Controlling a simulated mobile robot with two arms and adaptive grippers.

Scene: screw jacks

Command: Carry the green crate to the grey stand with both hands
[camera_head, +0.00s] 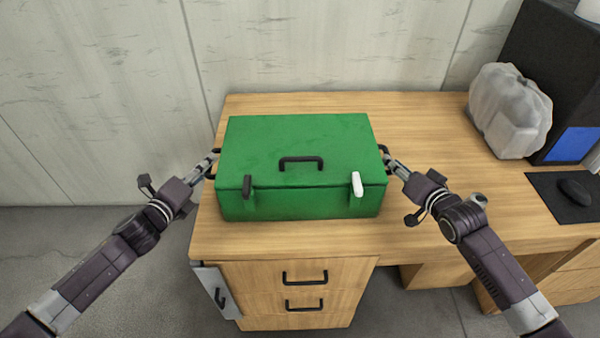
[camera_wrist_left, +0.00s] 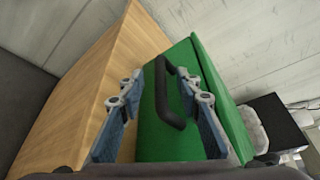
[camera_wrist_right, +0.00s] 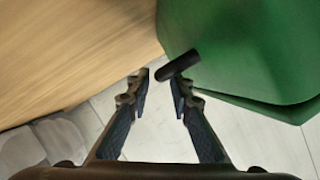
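The green crate (camera_head: 300,150) sits closed on the wooden desk, with a black handle on its lid and one on each side. My left gripper (camera_head: 212,158) is at its left side. In the left wrist view its fingers (camera_wrist_left: 163,92) are spread, with the side handle (camera_wrist_left: 163,95) showing between them; I cannot tell whether they touch it. My right gripper (camera_head: 388,160) is at the crate's right side. In the right wrist view its fingers (camera_wrist_right: 160,82) are apart, and the right side handle (camera_wrist_right: 178,65) shows just beyond one fingertip. No grey stand is visible.
The desk (camera_head: 430,120) has drawers below its front edge. The desktop between crate and container is clear. A wall stands behind.

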